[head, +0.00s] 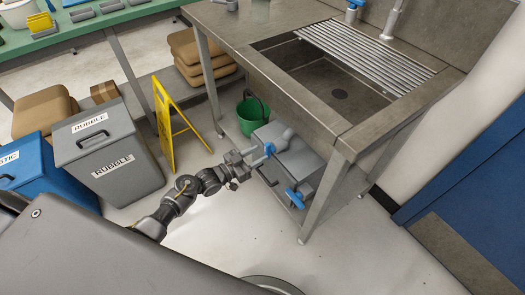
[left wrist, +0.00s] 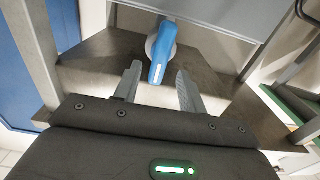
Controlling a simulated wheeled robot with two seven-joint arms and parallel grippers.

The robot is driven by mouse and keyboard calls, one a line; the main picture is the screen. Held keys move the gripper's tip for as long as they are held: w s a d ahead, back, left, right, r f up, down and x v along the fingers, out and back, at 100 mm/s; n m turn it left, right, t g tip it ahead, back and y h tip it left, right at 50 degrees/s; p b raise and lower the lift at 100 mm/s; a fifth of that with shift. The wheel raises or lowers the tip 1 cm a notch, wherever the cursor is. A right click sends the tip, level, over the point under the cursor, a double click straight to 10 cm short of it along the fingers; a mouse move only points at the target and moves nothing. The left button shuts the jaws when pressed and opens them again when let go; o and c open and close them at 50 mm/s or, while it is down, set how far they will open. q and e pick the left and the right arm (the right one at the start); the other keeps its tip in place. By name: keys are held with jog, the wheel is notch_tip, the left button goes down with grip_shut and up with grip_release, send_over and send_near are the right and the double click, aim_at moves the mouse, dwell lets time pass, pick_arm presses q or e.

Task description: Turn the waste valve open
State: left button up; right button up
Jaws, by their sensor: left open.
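Two blue valve handles show under the steel sink (head: 335,85). The upper blue handle (head: 269,149) is by the grey box (head: 300,163), and the lower blue handle (head: 295,198) is near the front leg. I cannot tell from any label which is the waste valve. My left gripper (head: 256,156) is at the upper handle, open and empty. In the left wrist view, a blue handle (left wrist: 162,62) on a round grey base appears between the open fingers (left wrist: 158,85); contact cannot be told. My right gripper is not in view.
A green bucket (head: 252,115) stands behind the gripper under the sink. A yellow floor sign (head: 165,125), a grey rubble bin (head: 105,150) and a blue bin (head: 40,170) stand left. A sink leg (head: 322,200) is close right. The floor in front is clear.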

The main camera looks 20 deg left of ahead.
pick_arm(q)
jog(key=v, duration=0.7)
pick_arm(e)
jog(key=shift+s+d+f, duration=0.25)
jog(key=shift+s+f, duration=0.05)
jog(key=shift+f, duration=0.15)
pick_arm(q)
jog(key=shift+s+a, duration=0.15)
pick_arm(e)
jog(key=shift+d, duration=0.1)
